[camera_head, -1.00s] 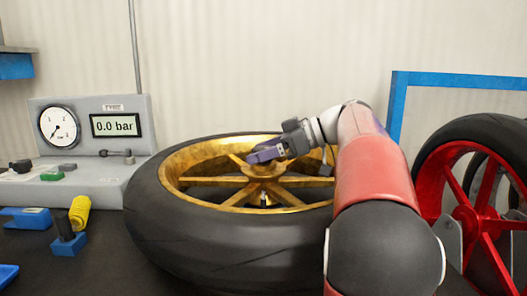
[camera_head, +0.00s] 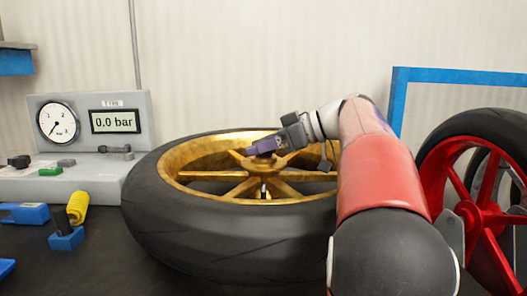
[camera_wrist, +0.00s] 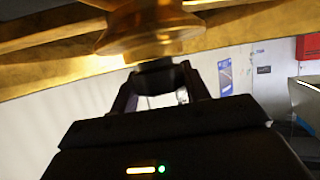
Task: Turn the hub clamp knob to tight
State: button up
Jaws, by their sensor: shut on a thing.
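The gold wheel hub (camera_wrist: 155,30) shows at the top of the wrist view, with a dark knob (camera_wrist: 156,72) at its centre. My gripper (camera_wrist: 158,88) has one finger on each side of the knob and is shut on it. In the head view my gripper (camera_head: 264,147) is over the middle of the gold-rimmed wheel (camera_head: 235,190), which lies flat with its black tyre. The knob is hidden behind the fingers there. I cannot make out any tight mark.
A grey gauge unit (camera_head: 130,165) reading 0.0 bar stands at the left. A blue block (camera_head: 67,239) and a yellow coil (camera_head: 78,207) sit before it. A red wheel (camera_head: 475,205) and a blue frame (camera_head: 398,112) stand at the right, beyond my arm.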

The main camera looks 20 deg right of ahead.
jog(key=m+t+h+b, duration=0.2)
jog(key=b, duration=0.1)
jog(key=shift+a+f+m+b, duration=0.1)
jog(key=shift+f+m+b, duration=0.1)
jog(key=shift+m+b, duration=0.1)
jog(key=shift+r+m+t+h+b, duration=0.1)
jog(key=shift+m+t+h+b, duration=0.7)
jog(key=shift+h, duration=0.3)
jog(key=shift+r+m+h, duration=0.1)
jog(key=shift+m+h, duration=0.2)
jog(key=o, duration=1)
jog(key=v, duration=0.8)
jog(key=shift+w, duration=0.15)
